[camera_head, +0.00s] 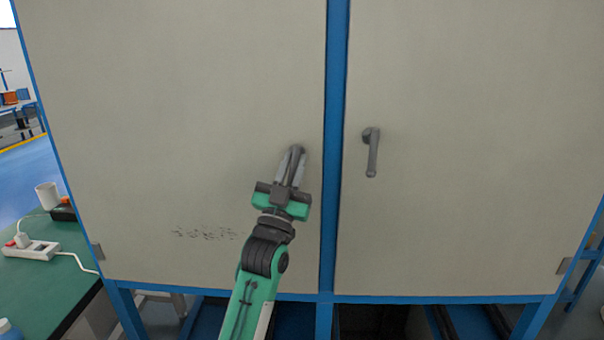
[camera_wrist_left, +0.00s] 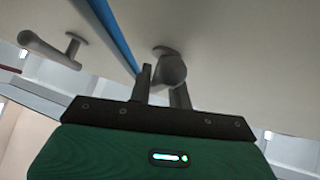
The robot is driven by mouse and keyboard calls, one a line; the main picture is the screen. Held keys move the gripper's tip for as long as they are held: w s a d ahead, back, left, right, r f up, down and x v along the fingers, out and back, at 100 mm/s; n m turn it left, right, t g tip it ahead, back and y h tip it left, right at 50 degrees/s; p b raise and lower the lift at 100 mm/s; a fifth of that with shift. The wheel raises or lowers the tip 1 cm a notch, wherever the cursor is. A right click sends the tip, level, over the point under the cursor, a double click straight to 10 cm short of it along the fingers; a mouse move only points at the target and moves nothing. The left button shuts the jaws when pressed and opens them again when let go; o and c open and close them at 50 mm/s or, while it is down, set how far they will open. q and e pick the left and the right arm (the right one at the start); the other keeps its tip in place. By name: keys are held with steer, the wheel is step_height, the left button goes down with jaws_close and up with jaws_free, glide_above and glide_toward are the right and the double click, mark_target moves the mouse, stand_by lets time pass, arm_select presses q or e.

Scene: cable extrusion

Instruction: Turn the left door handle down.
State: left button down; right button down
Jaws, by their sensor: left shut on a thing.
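The grey left door handle (camera_head: 299,150) is on the left cabinet door, close to the blue centre post. My left gripper (camera_head: 291,168) comes up from below, with a finger on each side of the lever, and is shut on it. In the left wrist view, the handle (camera_wrist_left: 171,69) sits between the two dark fingers of the gripper (camera_wrist_left: 161,88). The fingers hide much of the lever in the head view, so its exact angle is hard to tell. My right gripper is not in view.
The right door handle (camera_head: 371,152) hangs nearly straight down on the right door (camera_head: 460,220). The blue post (camera_head: 334,150) runs between the doors. At the left, a green table (camera_head: 60,280) bears a white power strip (camera_head: 30,249) and a white cup (camera_head: 47,195).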

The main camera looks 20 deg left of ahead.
arm_select(q)
steer(key=shift+n+y, duration=1)
steer(key=shift+n, duration=0.2)
steer(key=shift+d+n+y, duration=0.1)
steer(key=shift+n+y, duration=0.6)
steer(key=shift+n, duration=0.1)
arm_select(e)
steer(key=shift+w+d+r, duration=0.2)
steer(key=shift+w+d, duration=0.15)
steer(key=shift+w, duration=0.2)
arm_select(q)
steer(key=c, duration=1.3)
jaws_free()
steer(key=shift+w, duration=0.1)
steer(key=shift+s+f+b, duration=0.35)
steer(key=shift+f, duration=0.05)
steer(key=b+v, duration=0.2)
steer(key=v, duration=1)
steer(key=shift+s+f+b, duration=0.2)
steer(key=shift+f+b, duration=0.1)
steer(key=shift+b, duration=0.1)
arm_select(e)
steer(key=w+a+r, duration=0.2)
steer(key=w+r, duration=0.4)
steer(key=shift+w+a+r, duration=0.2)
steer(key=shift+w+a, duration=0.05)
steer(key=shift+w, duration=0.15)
